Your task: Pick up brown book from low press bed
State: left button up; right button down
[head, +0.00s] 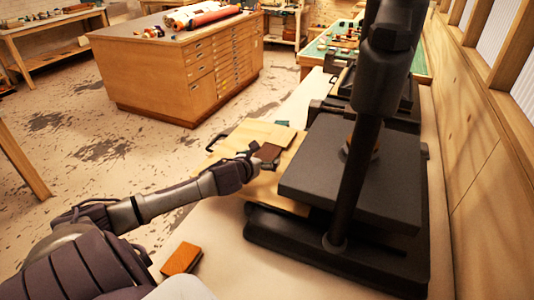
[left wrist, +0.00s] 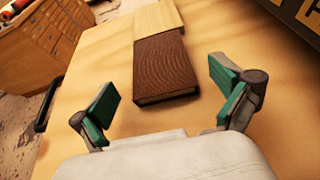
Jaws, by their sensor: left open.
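The brown book (left wrist: 165,68) lies flat on the pale wooden press bed (left wrist: 85,75), its cover up and its page edge facing my left gripper. My left gripper (left wrist: 165,85) is open, with one green-padded finger on each side of the book's near end in the left wrist view. It does not visibly touch the book. In the head view my left gripper (head: 258,163) is low over the bed (head: 240,135), and the book (head: 268,151) shows just beyond it, partly hidden by the fingers. My right gripper is not seen.
The press's dark plate (head: 350,165) and its thick black column (head: 362,120) stand right of the bed. A black handle (head: 216,140) sits at the bed's left edge. An orange block (head: 181,258) lies on the near bench. A wooden drawer cabinet (head: 180,70) stands beyond.

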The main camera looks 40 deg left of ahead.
pick_arm(q)
jog(key=shift+x, duration=0.9)
jog(key=shift+d, duration=0.1)
jog(key=shift+s, duration=0.1)
jog(key=shift+c, duration=0.3)
jog(key=c, duration=1.2)
jog(key=shift+r, duration=0.15)
